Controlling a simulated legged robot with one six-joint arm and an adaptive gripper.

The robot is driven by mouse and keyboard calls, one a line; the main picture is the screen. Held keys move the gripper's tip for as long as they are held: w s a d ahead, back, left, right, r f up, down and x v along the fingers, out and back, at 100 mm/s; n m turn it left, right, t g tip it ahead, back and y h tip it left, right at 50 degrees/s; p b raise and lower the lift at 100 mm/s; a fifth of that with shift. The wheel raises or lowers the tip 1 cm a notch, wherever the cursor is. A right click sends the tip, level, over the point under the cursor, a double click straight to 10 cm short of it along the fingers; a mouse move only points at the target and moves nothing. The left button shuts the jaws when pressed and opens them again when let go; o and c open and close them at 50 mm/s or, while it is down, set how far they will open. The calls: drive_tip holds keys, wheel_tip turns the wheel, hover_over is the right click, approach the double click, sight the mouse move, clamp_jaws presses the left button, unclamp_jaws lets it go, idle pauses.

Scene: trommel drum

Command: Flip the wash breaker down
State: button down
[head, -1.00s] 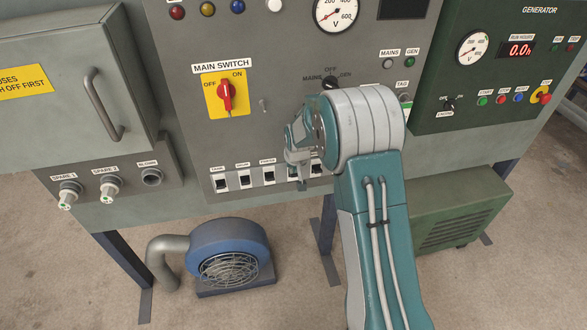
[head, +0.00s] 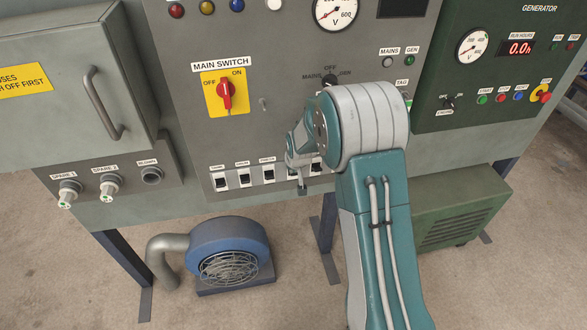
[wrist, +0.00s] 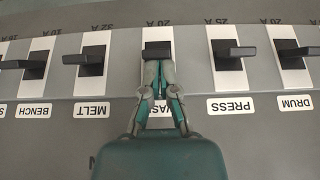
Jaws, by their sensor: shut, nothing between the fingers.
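In the wrist view the wash breaker (wrist: 158,46) is a black lever on a white plate, with the WASH label partly covered by my fingers. My gripper (wrist: 160,92) is shut and empty, its fingertips in front of the WASH plate, close to the lever's edge. I cannot tell whether they touch it. The lever shows shorter than those beside it. In the head view my gripper (head: 302,190) is at the breaker row, and my wrist and arm hide part of that row.
The press breaker (wrist: 230,50) and melt breaker (wrist: 92,57) flank it closely. The red main switch (head: 226,94) is above the row on the panel. A blue blower (head: 229,252) stands on the floor below. The green generator panel (head: 500,70) is at right.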

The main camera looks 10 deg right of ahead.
sight(295, 179)
drive_tip(key=shift+s+f+t, duration=0.15)
drive_tip(key=shift+s+t, duration=0.05)
drive_tip(key=shift+t, duration=0.6)
drive_tip(key=shift+s+f+t, duration=0.4)
drive_tip(key=shift+f+t, duration=0.05)
drive_tip(key=shift+f, duration=0.15)
drive_tip(key=shift+s+f+t, duration=0.35)
drive_tip(key=shift+f+t, duration=0.1)
drive_tip(key=shift+f, duration=0.15)
drive_tip(key=shift+w, duration=0.1)
drive_tip(key=shift+w+r, duration=0.4)
drive_tip(key=shift+w, duration=0.2)
